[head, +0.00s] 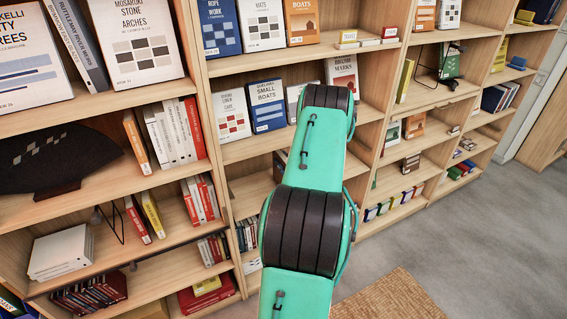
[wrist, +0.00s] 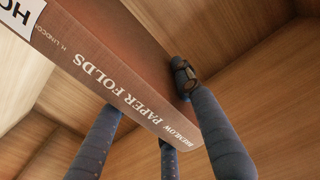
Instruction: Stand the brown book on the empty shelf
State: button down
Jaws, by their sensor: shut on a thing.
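The brown book (wrist: 110,62), with "Paper Folds" on its spine, fills the upper left of the wrist view. My gripper (wrist: 158,104) is shut on it, with one dark blue finger on the right face and two fingers passing behind the spine side. Their tips are hidden by the book. The book sits tilted in the picture, inside a bare wooden compartment (wrist: 265,75). In the head view my arm hides the gripper and most of the compartment behind it; a bare part of a shelf (head: 250,188) shows left of the arm.
Upright books, such as a blue one (head: 264,106), stand on the shelf above. Small books (head: 247,234) stand on the shelf below. A dark fan-shaped object (head: 60,158) is in the bay to the left. Grey floor (head: 465,245) lies open at the right.

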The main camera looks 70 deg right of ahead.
jog(key=c, duration=1.2)
grip_release()
jog(key=shift+f, duration=0.1)
jog(key=shift+s+a, duration=0.1)
jog(key=shift+a, duration=0.05)
jog(key=p+v, duration=0.2)
jog(key=v, duration=0.9)
jog(key=shift+s+a, duration=0.25)
jog(key=shift+r, duration=0.25)
